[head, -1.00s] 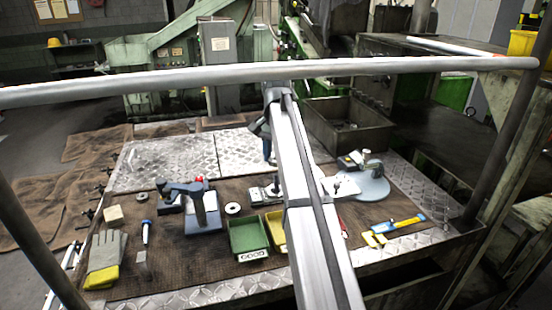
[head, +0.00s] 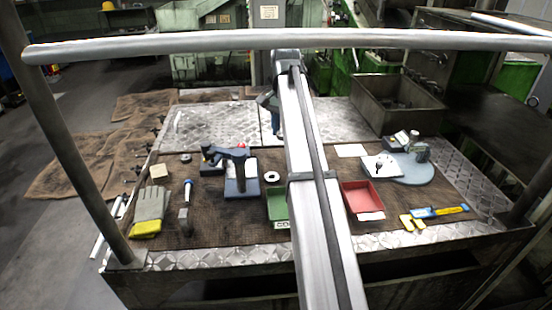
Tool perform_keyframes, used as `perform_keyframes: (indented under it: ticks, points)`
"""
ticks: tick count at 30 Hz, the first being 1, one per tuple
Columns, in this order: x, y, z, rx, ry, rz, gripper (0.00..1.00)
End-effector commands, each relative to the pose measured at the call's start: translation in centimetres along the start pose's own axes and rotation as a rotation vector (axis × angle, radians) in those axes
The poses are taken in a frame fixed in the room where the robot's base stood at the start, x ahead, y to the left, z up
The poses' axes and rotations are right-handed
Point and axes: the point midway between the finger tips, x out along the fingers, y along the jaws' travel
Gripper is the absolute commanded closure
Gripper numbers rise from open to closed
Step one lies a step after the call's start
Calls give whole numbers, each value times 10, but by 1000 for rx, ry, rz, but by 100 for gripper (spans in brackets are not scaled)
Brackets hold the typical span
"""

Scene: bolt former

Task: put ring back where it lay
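A small pale ring (head: 271,177) with a dark centre lies flat on the brown mat, between the blue-based press-like tool (head: 241,183) and the green tray (head: 277,206). I cannot tell whether it is the task's ring. My arm reaches away from the camera across the middle of the bench. My gripper (head: 274,126) hangs at its far end over the metal plate and is mostly hidden behind the arm. Its fingers are too small and covered to tell whether they are open or hold anything.
A red tray (head: 362,199) stands right of my arm. A round grey-blue base (head: 412,170), a metal bin (head: 397,104) and a blue-yellow tool (head: 438,212) are further right. Gloves (head: 149,211) lie at left.

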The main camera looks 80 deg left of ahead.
Motion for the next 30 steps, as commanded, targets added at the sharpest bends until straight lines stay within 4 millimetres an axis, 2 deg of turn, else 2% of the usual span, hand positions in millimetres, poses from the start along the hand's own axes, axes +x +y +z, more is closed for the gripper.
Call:
perform_keyframes:
  ticks: [1, 3, 6, 11, 21, 30]
  points:
    - [4, -16, 4, -16, -3, 3, 84]
    - [8, -32, 7, -30, -4, 5, 84]
    - [12, -46, 3, -31, -1, 2, 84]
    - [18, -50, -4, -4, 19, -13, 84]
    - [68, -50, -4, -1, 19, -13, 84]
    - [93, -50, -5, -1, 19, -14, 84]
